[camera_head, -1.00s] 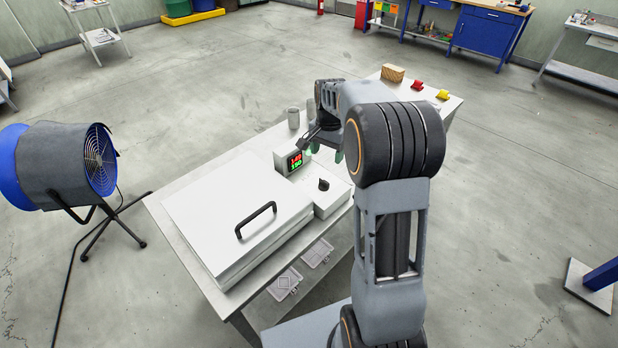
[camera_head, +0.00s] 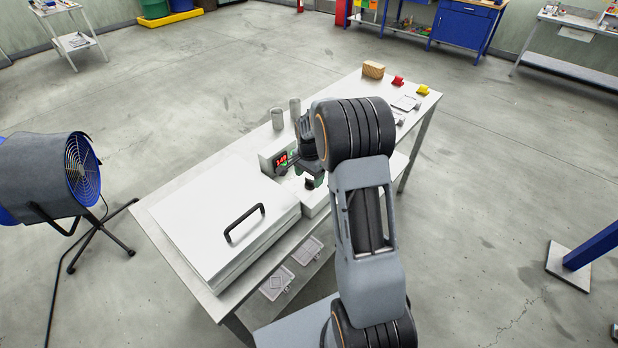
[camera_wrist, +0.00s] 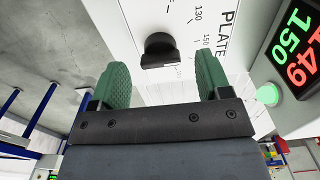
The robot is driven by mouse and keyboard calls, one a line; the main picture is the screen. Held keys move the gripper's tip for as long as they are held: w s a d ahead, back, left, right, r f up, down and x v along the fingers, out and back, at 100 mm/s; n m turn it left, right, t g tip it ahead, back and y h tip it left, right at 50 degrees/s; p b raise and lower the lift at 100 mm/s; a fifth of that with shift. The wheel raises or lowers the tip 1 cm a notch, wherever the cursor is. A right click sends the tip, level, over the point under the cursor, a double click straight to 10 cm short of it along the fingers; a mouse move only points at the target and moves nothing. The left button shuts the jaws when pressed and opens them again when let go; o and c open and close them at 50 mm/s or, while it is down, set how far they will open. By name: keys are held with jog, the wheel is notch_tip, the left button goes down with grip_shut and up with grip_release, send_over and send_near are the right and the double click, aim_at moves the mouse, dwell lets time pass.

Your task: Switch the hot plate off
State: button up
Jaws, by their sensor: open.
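The hot plate's control box has a black knob (camera_wrist: 160,48) on its white top; the knob also shows in the head view (camera_head: 312,184). Dial marks, with 130 and 150 legible, and the word PLATE lie beside it. A display (camera_wrist: 297,45) shows red 149 and green 150; it also shows in the head view (camera_head: 282,160). A green lamp (camera_wrist: 268,94) glows below it. My gripper (camera_wrist: 163,76) is open with green fingers, empty, the knob ahead between the fingertips and apart from them. In the head view my gripper (camera_head: 302,176) is over the control box.
A white lidded box (camera_head: 205,215) with a black handle (camera_head: 245,223) fills the left of the bench. Two grey cylinders (camera_head: 278,119) stand behind the display. A wooden block (camera_head: 373,70) and red and yellow items lie at the far end. A blue fan (camera_head: 62,175) stands left.

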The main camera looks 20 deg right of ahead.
jog(key=shift+f, duration=0.9)
jog(key=shift+c, duration=0.3)
jog(key=c, duration=0.9)
jog(key=shift+o, duration=0.2)
